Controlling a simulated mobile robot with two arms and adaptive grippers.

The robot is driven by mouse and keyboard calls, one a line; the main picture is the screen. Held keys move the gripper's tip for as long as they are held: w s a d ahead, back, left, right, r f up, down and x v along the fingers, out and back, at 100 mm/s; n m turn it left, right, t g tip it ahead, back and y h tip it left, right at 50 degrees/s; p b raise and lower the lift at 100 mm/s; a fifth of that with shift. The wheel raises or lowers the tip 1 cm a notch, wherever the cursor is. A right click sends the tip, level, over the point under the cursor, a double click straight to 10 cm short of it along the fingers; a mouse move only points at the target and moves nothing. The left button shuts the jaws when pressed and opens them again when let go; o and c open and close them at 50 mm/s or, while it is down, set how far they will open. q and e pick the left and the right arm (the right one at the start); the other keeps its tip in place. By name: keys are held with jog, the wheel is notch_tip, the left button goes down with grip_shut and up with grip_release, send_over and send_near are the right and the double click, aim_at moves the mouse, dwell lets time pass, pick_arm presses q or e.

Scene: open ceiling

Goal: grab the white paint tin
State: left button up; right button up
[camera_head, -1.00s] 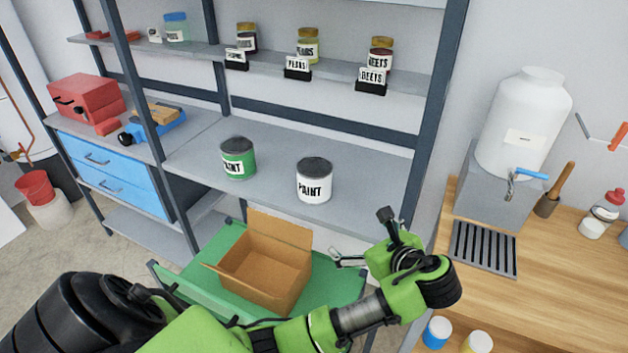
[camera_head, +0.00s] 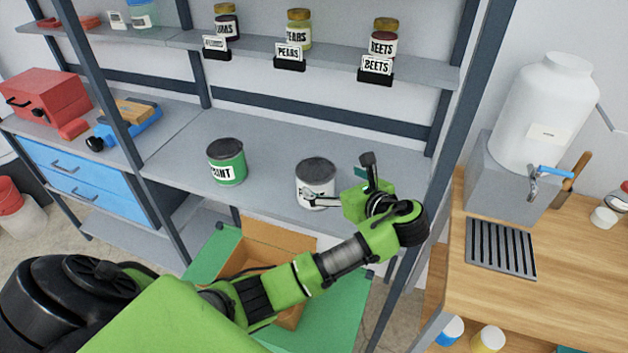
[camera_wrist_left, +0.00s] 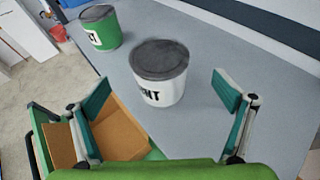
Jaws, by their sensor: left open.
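The white paint tin (camera_head: 316,176) stands upright on the grey middle shelf, with a dark lid and a PAINT label. In the head view my left gripper (camera_head: 340,187) is at the shelf, in front of the tin and hiding part of its lower side. In the left wrist view the tin (camera_wrist_left: 161,75) is ahead of the open fingers of my left gripper (camera_wrist_left: 165,112). The fingers are spread wide, with one on each side of the picture and nothing held. A green paint tin (camera_head: 226,162) stands to the left, also in the wrist view (camera_wrist_left: 101,28). My right gripper is not seen.
An open cardboard box (camera_head: 270,241) sits on a green surface (camera_head: 211,253) below the shelf, partly hidden by my arm. A dark shelf post (camera_head: 470,90) rises right of the tin. A wooden counter (camera_head: 480,290) with a white dispenser (camera_head: 545,110) is further right.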

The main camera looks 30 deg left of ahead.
aim_at(321, 174)
pick_arm(q)
jog(key=x, duration=0.3)
jog(key=shift+w+a+f, duration=0.15)
jog(key=shift+a, duration=0.2)
jog(key=shift+w+a+f, duration=0.1)
jog(key=shift+a+f, duration=0.05)
jog(key=shift+a, duration=0.15)
jog(key=p+x, duration=0.1)
jog(key=x, duration=0.3)
jog(key=shift+p, duration=0.4)
jog(key=shift+w+a+f, duration=0.1)
jog(key=shift+a+f, duration=0.25)
jog(key=shift+d, duration=0.1)
jog(key=shift+c, duration=1.2)
jog(key=shift+r, duration=0.1)
jog(key=c, duration=1.9)
jog(key=shift+w+r, duration=0.1)
jog(key=shift+c, duration=0.3)
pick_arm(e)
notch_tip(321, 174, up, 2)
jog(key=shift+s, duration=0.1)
